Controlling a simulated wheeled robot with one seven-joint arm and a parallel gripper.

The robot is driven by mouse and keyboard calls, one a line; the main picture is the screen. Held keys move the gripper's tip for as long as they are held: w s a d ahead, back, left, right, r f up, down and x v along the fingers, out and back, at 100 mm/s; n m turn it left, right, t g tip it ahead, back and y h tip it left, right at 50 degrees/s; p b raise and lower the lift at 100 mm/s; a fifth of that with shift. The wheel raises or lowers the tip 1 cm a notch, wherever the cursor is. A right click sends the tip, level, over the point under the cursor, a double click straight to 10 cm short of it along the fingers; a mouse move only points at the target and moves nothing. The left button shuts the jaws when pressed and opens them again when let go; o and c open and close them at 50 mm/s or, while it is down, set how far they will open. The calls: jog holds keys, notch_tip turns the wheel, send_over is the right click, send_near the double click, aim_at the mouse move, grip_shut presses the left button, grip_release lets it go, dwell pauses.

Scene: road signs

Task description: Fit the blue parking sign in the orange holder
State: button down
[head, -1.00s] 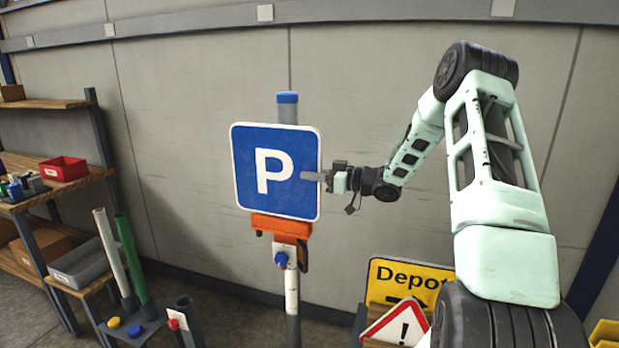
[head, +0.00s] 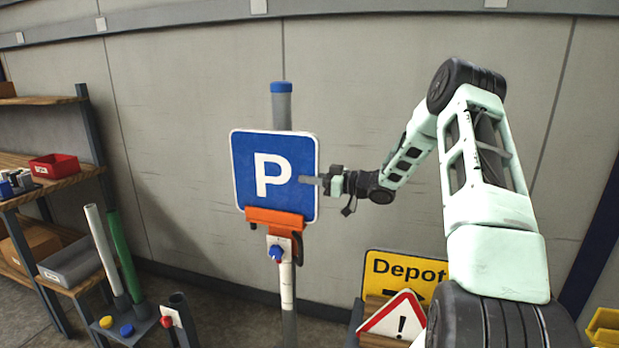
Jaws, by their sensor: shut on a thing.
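The blue parking sign (head: 258,165), a square plate with a white P and white border, stands upright in front of the grey post. Its lower edge meets the orange holder (head: 274,219) on the post, and the holder covers part of that edge. Whether the edge is seated fully cannot be told. My gripper (head: 314,181) is shut on the sign's right edge, a little below mid-height, with one finger lying across the blue face. A blue knob (head: 277,252) sits on the white bracket under the holder.
The grey post (head: 282,105) has a blue cap. A yellow Depot sign (head: 400,268) and a red-edged warning triangle (head: 397,318) stand low at right. Shelves with a red bin (head: 53,167) and a grey bin (head: 72,262) are at left, beside white and green tubes (head: 125,255).

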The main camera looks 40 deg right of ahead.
jog(key=shift+f, duration=0.3)
dwell(0.5)
jog(key=c, duration=1.3)
grip_release()
jog(key=shift+f, duration=0.15)
jog(key=shift+s, duration=0.15)
jog(key=b+v, duration=0.5)
jog(key=v, duration=1.2)
jog(key=shift+d, duration=0.1)
jog(key=shift+s+d, duration=0.1)
